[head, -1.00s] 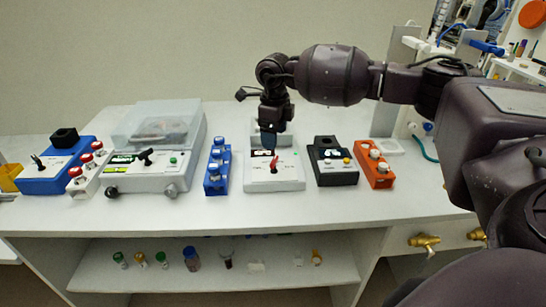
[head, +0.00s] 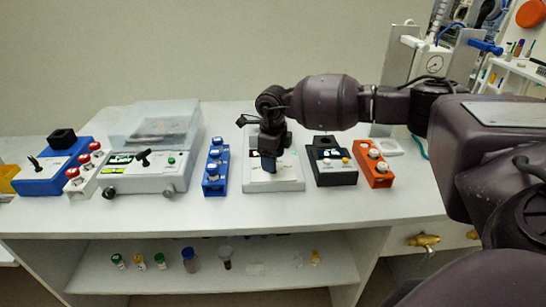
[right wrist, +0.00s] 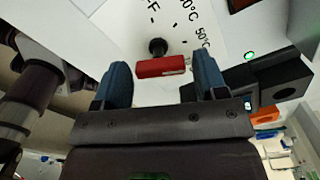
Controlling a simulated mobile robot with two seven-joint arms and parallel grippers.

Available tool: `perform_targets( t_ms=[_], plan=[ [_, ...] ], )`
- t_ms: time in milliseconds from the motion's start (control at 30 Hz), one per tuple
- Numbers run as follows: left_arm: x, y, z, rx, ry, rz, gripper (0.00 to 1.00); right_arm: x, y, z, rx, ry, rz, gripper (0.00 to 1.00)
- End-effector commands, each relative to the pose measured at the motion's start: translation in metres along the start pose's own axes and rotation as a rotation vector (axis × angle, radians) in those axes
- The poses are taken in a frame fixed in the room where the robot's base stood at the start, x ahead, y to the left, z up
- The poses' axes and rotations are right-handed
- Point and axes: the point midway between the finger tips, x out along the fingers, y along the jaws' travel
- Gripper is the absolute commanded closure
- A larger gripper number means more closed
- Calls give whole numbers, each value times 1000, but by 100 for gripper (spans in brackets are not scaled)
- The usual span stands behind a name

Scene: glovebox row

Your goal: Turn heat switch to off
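The heat switch is a red lever (right wrist: 160,68) with a black stub (right wrist: 158,46) on a white panel, in the right wrist view. The panel has tick marks and partly cut-off print, including "50°C" and a letter F. In the head view its white box (head: 288,183) stands mid-bench, and my right gripper hides the lever. My right gripper (head: 268,168) points down over the box. In the right wrist view its two blue fingers (right wrist: 162,72) are apart, one each side of the red lever, with gaps showing. My left gripper is not in view.
A blue block with knobs (head: 215,170) stands close left of the white box. A black device (head: 332,178) and an orange block (head: 374,170) stand close right. A lidded grey machine (head: 150,182) is further left. The bench front (head: 250,212) is clear.

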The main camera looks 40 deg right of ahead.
Motion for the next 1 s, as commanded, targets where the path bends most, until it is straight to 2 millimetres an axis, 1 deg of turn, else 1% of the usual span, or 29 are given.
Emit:
perform_targets(
  t_ms=[33,233,400,567,767,1000],
  plan=[
    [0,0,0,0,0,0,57,0,0,0,0,0,0,42],
    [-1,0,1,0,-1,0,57,0,0,0,0,0,0,72],
    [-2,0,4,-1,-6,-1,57,0,0,0,-7,0,0,73],
    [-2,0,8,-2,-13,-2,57,0,0,0,-49,0,0,73],
    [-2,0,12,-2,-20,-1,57,0,0,1,-169,0,0,73],
    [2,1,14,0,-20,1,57,1,0,1,-372,0,1,73]
  ],
)
